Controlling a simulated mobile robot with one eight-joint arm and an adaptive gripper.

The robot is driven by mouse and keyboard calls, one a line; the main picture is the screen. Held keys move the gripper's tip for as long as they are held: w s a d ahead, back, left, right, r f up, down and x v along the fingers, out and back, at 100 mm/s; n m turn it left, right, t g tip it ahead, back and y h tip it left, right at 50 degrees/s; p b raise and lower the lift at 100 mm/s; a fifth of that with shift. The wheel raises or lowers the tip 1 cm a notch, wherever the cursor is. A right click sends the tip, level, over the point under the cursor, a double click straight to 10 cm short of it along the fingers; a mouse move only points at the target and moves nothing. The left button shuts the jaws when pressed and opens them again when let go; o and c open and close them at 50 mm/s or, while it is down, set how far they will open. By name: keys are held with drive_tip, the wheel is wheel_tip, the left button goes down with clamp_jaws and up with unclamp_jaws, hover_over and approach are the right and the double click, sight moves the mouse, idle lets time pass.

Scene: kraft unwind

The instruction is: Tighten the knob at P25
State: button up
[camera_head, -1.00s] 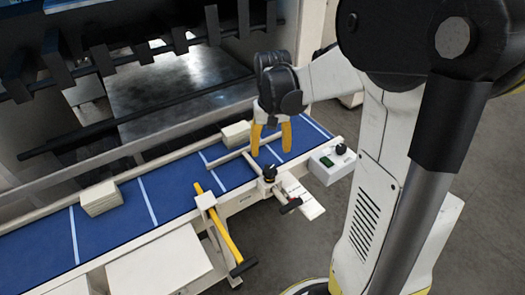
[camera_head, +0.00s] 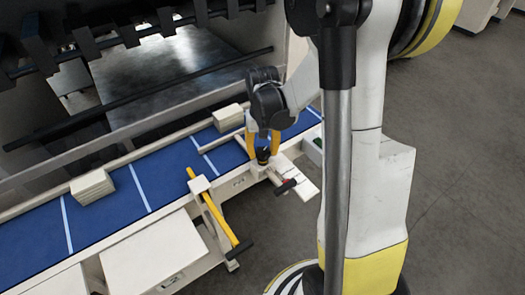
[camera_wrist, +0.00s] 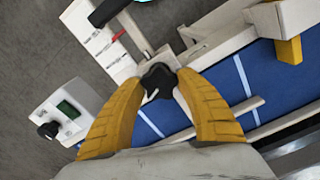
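A black lobed knob (camera_wrist: 158,80) sits on a cream clamp block at the front edge of the blue belt. It also shows in the head view (camera_head: 262,156). My gripper (camera_wrist: 161,86) has two yellow fingers, spread apart, with their tips on either side of the knob. In the head view my gripper (camera_head: 262,144) is over the knob. A gap shows between the fingers and the knob; contact cannot be told. A white plate (camera_wrist: 100,40) with marks and a red pointer lies beside the knob; I cannot read a P25 label.
A yellow bar with a black end (camera_head: 214,212) stands left of the knob. A control box with a black dial (camera_wrist: 62,120) is close to my fingers. Cream stacks (camera_head: 92,187) lie on the blue belt (camera_head: 170,170). Open floor lies in front.

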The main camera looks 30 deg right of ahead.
drive_tip(key=c, duration=0.3)
drive_tip(key=shift+c, duration=0.2)
drive_tip(key=shift+m, duration=0.3)
drive_tip(key=m+b, duration=0.2)
drive_tip(key=m, duration=0.2)
drive_tip(key=m+b, duration=0.2)
drive_tip(key=m, duration=0.4)
drive_tip(key=shift+w+m, duration=0.1)
drive_tip(key=shift+m, duration=0.3)
drive_tip(key=m+b, duration=0.1)
drive_tip(key=m, duration=0.4)
drive_tip(key=m+b, duration=0.1)
drive_tip(key=m, duration=0.4)
drive_tip(key=shift+r+m, duration=0.1)
drive_tip(key=shift+m, duration=0.3)
